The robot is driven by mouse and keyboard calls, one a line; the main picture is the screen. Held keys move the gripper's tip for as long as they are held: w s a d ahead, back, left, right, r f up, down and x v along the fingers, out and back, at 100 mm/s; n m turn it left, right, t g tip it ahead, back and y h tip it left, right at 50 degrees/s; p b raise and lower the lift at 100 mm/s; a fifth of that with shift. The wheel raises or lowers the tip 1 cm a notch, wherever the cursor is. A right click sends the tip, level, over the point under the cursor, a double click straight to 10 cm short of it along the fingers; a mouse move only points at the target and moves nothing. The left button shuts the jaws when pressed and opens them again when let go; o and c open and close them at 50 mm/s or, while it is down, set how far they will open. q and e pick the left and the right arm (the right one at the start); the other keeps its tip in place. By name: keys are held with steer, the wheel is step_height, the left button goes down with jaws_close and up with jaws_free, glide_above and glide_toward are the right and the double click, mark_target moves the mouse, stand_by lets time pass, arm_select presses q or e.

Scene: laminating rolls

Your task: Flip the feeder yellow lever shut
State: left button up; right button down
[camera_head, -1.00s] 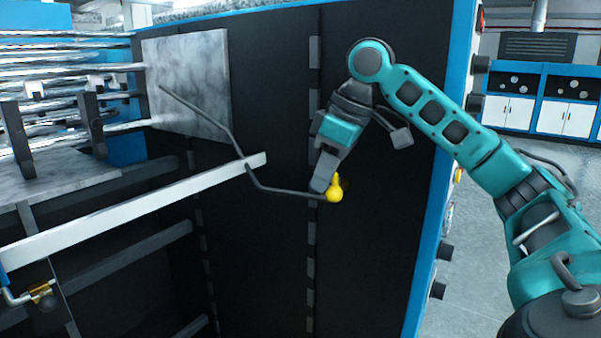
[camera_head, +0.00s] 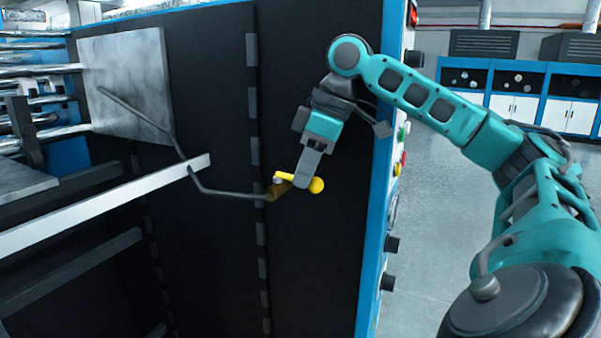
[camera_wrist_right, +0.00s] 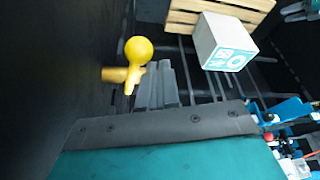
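The yellow lever (camera_head: 317,186) is on the black side panel of the feeder, at the end of a bent dark rod. Its ball knob points right and its arm lies nearly level from the pivot. My right gripper (camera_head: 303,180) is at the lever, its grey fingers crossing in front of the lever's arm just left of the knob. In the right wrist view, the lever's knob (camera_wrist_right: 138,49) stands left of the fingers (camera_wrist_right: 157,88), which are together with nothing seen between them. Whether they touch the lever is unclear. My left gripper is not in view.
A bent dark rod (camera_head: 230,194) runs left from the lever, past a white bar (camera_head: 110,203) and a grey plate (camera_head: 128,80). The panel's blue edge (camera_head: 373,250) has knobs and buttons. Open floor (camera_head: 440,220) lies right. The wrist view shows a white box (camera_wrist_right: 223,42) on a wooden pallet (camera_wrist_right: 200,10).

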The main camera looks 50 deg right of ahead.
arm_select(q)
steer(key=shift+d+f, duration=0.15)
arm_select(e)
steer(key=shift+s+d, duration=0.15)
steer(key=shift+d, duration=0.35)
